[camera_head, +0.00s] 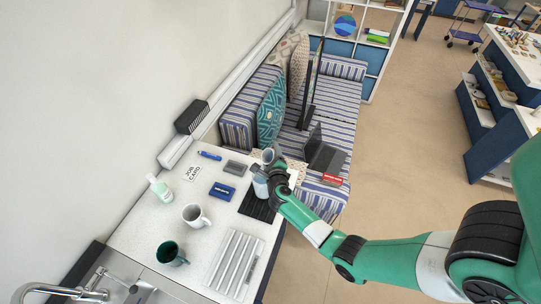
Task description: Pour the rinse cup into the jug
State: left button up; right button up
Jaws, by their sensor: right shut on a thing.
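My right arm reaches in from the right, and my right gripper (273,166) is over the far right part of the counter. It is shut on a small grey cup (267,155), which I take for the rinse cup. Its tilt and contents are too small to tell. Just below the gripper a grey-blue vessel (260,187), likely the jug, stands by a black ribbed mat (257,207). The gripper partly hides it, and I cannot tell whether cup and vessel touch. My left gripper is not in view.
On the counter are a white mug (194,217), a dark green mug (170,255), a soap bottle (159,187), a blue box (222,191), a job card (193,172) and a ribbed white rack (236,264). A sink tap (75,293) is at lower left. A striped bench (333,100) stands beyond.

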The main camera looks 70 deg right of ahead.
jog(key=shift+f+n+h+b, duration=0.15)
jog(key=shift+n+h+b, duration=0.15)
jog(key=shift+n+b, duration=0.6)
jog(key=shift+r+n+h, duration=0.3)
jog(key=shift+r, duration=0.05)
jog(key=n, duration=0.1)
jog(key=r+n+h, duration=0.1)
jog(key=n, duration=0.1)
jog(key=shift+w+a+r, duration=0.15)
jog(key=shift+r, duration=0.05)
jog(key=shift+w+a+r+n+h, duration=0.2)
jog(key=shift+r+n+h, duration=0.3)
jog(key=shift+n, duration=0.4)
jog(key=shift+w+a+r+n+h, duration=0.15)
jog(key=shift+r+n+h, duration=0.35)
jog(key=shift+n, duration=0.4)
jog(key=shift+r, duration=0.1)
